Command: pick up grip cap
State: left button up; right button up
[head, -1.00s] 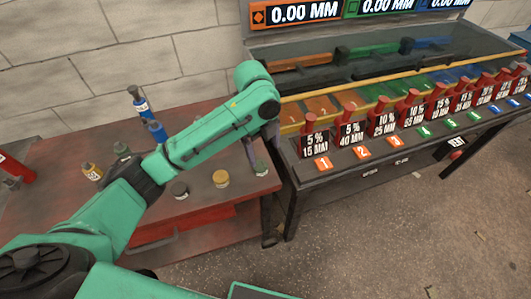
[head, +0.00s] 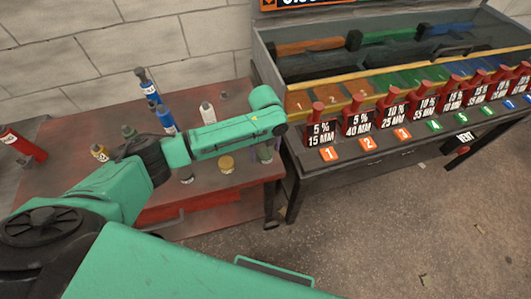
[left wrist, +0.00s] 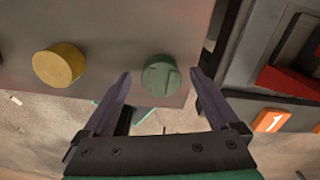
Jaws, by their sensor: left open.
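A green round cap (left wrist: 160,76) with a raised ridge sits on the red-brown table near its edge. It also shows in the head view (head: 265,155), just below the end of my left arm. A yellow cap (left wrist: 60,65) stands to its left, also visible in the head view (head: 227,165). I cannot tell from looks alone which one is the grip cap. My left gripper (left wrist: 160,73) is open and empty, its two fingers on either side of the green cap in the picture. Whether they are down at its height is unclear. My right gripper is not in view.
On the table (head: 85,125) stand blue bottles (head: 165,119), a white bottle (head: 208,114), a small yellow bottle (head: 100,152) and a dark cap (head: 187,178). A red bottle (head: 22,143) is at left. A bench with red-handled levers (head: 319,112) stands close on the right.

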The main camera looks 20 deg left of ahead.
pick_arm(q)
grip_shut()
jog(key=shift+r, duration=0.1)
